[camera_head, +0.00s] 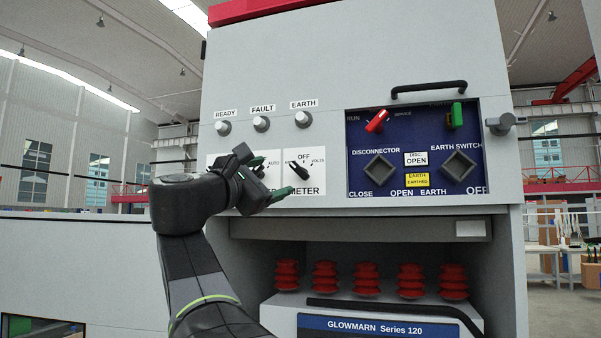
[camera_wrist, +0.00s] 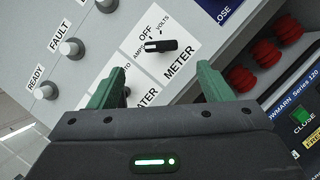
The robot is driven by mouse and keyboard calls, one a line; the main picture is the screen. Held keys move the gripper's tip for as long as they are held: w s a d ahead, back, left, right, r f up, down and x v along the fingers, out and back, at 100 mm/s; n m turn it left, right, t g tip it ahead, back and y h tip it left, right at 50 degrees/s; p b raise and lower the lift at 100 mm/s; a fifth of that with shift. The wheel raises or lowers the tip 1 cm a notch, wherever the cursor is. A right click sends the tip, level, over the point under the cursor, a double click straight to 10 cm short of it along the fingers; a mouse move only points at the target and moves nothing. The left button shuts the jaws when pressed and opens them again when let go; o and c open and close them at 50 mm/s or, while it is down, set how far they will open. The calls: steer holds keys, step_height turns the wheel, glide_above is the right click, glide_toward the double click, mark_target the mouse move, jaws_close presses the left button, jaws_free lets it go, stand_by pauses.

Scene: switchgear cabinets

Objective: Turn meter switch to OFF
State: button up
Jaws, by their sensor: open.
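The meter switch (camera_head: 299,170) is a black knob on a white plate marked OFF, VOLTS and METER on the grey cabinet front. In the wrist view the meter switch (camera_wrist: 162,46) has a white mark at its left end, on the side of the AMPS label, not at OFF. My gripper (camera_head: 271,177) is in front of the panel, just left of the knob in the head view. In the wrist view my gripper (camera_wrist: 161,82) has its green fingers wide apart and empty, with the knob ahead of their tips, apart from them.
A heater switch (camera_head: 258,167) sits left of the meter plate, partly hidden by my gripper. Indicator knobs (camera_head: 262,123) are above. Right is a blue panel (camera_head: 362,148) with red and green levers and a black handle (camera_head: 429,88). Red insulators (camera_head: 366,279) stand below.

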mark_target(299, 170)
steer(key=p+x, duration=0.3)
steer(key=x, duration=0.9)
steer(key=shift+w+d, duration=0.1)
steer(key=shift+d, duration=0.1)
steer(key=c, duration=1)
steer(key=shift+m, duration=0.4)
steer(key=m+g+p, duration=0.1)
steer(key=m+g, duration=0.1)
steer(key=m, duration=0.2)
steer(key=shift+h+p, duration=0.3)
steer(key=shift+p, duration=0.05)
steer(key=shift+f+m+g+p, duration=0.1)
steer(key=shift+m+g+p, duration=0.4)
steer(key=shift+m, duration=0.65)
steer(key=shift+f+m+g+p, duration=0.15)
steer(key=shift+m+g+p, duration=0.3)
steer(key=shift+m, duration=0.7)
